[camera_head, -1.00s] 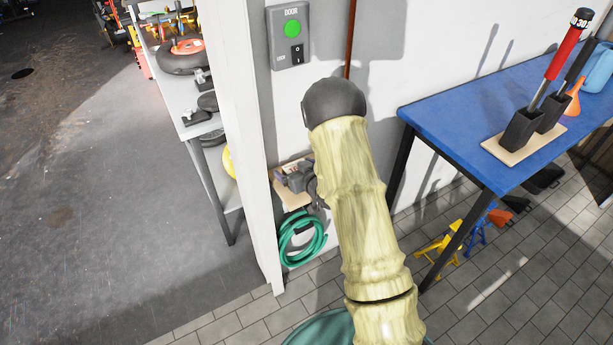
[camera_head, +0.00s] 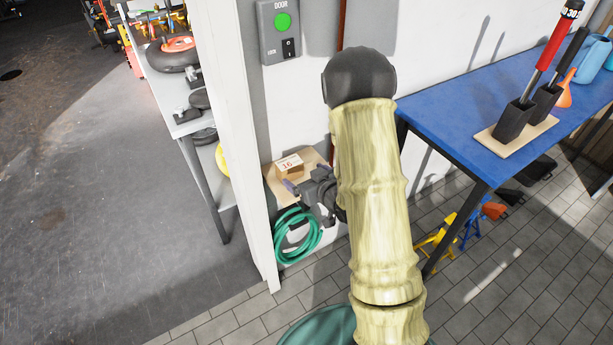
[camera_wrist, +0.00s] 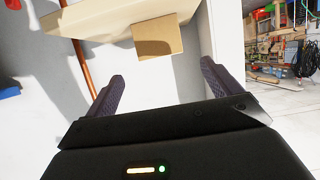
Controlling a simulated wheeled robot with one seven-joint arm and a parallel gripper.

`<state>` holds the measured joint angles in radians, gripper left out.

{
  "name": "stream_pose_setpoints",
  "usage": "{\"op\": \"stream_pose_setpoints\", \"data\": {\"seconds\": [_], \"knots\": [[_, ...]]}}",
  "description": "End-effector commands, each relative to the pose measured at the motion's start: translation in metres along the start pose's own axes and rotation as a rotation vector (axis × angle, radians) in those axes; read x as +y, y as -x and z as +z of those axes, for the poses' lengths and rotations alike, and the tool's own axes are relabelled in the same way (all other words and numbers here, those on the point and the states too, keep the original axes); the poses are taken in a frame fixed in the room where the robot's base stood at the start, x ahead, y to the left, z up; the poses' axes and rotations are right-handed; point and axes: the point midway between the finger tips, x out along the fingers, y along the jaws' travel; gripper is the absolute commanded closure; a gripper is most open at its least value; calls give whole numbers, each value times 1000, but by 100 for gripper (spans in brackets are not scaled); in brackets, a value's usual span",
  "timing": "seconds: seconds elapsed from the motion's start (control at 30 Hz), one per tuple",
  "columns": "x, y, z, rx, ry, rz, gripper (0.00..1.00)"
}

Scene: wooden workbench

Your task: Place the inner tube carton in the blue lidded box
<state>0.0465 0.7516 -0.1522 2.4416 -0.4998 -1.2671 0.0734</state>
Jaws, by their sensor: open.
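A small brown carton (camera_head: 289,166) with a dark number on a white label stands on a small wooden wall shelf (camera_head: 274,183), between the white post and my arm. I take it to be the inner tube carton. My gripper (camera_head: 296,187) is open, just in front of and to the right of the carton. In the wrist view the carton (camera_wrist: 158,37) lies ahead of and between my open fingers (camera_wrist: 160,86), apart from them. Nothing is held. I cannot make out a blue lidded box in these views.
A white post (camera_head: 240,140) stands close left of the shelf. A coiled green hose (camera_head: 298,236) hangs below it. A blue workbench (camera_head: 460,125) with tools in a holder is at right. A door switch box (camera_head: 279,30) is on the wall above.

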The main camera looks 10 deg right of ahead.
Motion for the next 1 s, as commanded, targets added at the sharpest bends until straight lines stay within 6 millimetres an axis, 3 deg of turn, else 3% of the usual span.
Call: {"op": "stream_pose_setpoints", "data": {"seconds": [0.37,0.57,0.77,1.0], "knots": [[1,1,-2,-17,2,11,10],[7,16,-8,-149,4,81,10],[7,52,-11,-359,-30,168,10],[-9,114,-9,-613,-113,228,10]]}}
